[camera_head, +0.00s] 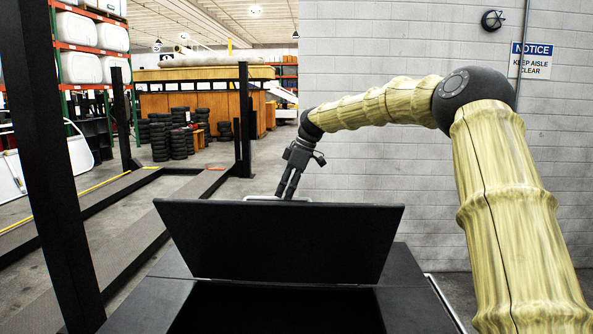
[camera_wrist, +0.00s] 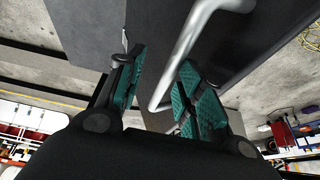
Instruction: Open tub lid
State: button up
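The black tub (camera_head: 412,295) stands in front of me, with its dark opening (camera_head: 280,312) on the near side. Its lid (camera_head: 280,240) is raised and stands steeply up behind the opening. A pale metal handle (camera_head: 262,198) shows just above the lid's top edge, on the far side. My gripper (camera_head: 285,192) points down behind that edge, and the lid partly hides the fingertips. In the wrist view, the green-padded fingers (camera_wrist: 163,70) are apart, and the handle bar (camera_wrist: 185,50) runs between them with a visible gap. Contact with either finger is unclear.
Black posts (camera_head: 243,120) and a low floor frame stand at the left. A grey block wall (camera_head: 400,170) with a notice sign (camera_head: 531,60) is behind my arm. Stacked tyres (camera_head: 170,138) and racks are far back. Open floor lies behind the tub.

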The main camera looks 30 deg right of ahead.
jog(key=w+d+r, duration=0.2)
jog(key=d+r, duration=0.2)
jog(key=d, duration=0.1)
jog(key=shift+w+d+r, duration=0.15)
jog(key=shift+w+r, duration=0.1)
jog(key=shift+r, duration=0.1)
dwell(0.7)
dwell(0.6)
